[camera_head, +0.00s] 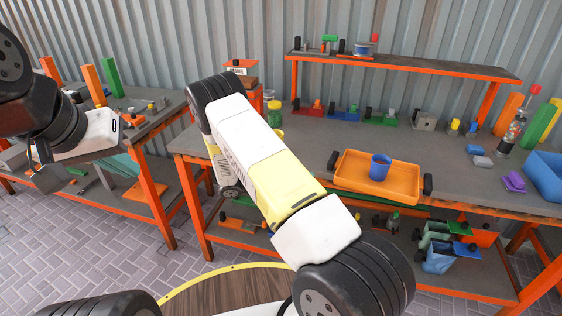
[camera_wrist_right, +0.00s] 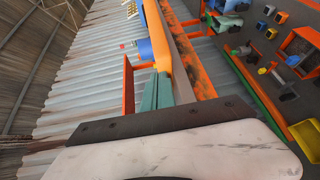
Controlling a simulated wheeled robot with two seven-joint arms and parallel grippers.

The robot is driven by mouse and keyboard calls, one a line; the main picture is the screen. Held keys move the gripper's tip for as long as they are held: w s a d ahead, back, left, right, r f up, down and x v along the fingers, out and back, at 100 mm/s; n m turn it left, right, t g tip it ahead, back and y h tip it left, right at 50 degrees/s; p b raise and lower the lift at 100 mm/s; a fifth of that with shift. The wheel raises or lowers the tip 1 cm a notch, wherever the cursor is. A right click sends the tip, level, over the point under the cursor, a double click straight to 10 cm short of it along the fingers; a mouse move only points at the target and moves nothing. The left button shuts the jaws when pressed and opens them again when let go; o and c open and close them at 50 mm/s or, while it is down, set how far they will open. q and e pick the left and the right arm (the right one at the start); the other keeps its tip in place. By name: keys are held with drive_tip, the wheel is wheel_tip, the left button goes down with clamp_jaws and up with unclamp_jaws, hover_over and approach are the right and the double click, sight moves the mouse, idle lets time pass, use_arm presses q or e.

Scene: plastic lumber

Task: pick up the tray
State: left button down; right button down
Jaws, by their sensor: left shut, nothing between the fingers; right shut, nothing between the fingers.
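The orange tray (camera_head: 348,178) lies on the grey workbench (camera_head: 290,150) right of centre in the head view, with a black handle at each end. A blue cup (camera_head: 380,167) stands in it. My left gripper (camera_head: 46,177) is at the far left, shut and empty, far from the tray. My right arm crosses the middle of the head view left of the tray and its gripper is hidden there. In the right wrist view the right gripper (camera_wrist_right: 158,90) is shut with nothing held. I cannot single out the tray in that view.
Right of the tray are a purple block (camera_head: 514,182), a bottle (camera_head: 510,133) and a blue bin (camera_head: 546,172). A raised shelf (camera_head: 410,64) runs behind. A second bench (camera_head: 150,120) stands at left. Brick floor (camera_head: 120,245) lies open in front.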

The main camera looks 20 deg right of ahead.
drive_tip(key=shift+n+t+h, duration=0.3)
drive_tip(key=shift+t+h, duration=0.1)
drive_tip(key=shift+t, duration=0.3)
drive_tip(key=d, duration=0.2)
drive_tip(key=w+d, duration=0.1)
drive_tip(key=d, duration=0.5)
drive_tip(key=shift+w, duration=0.25)
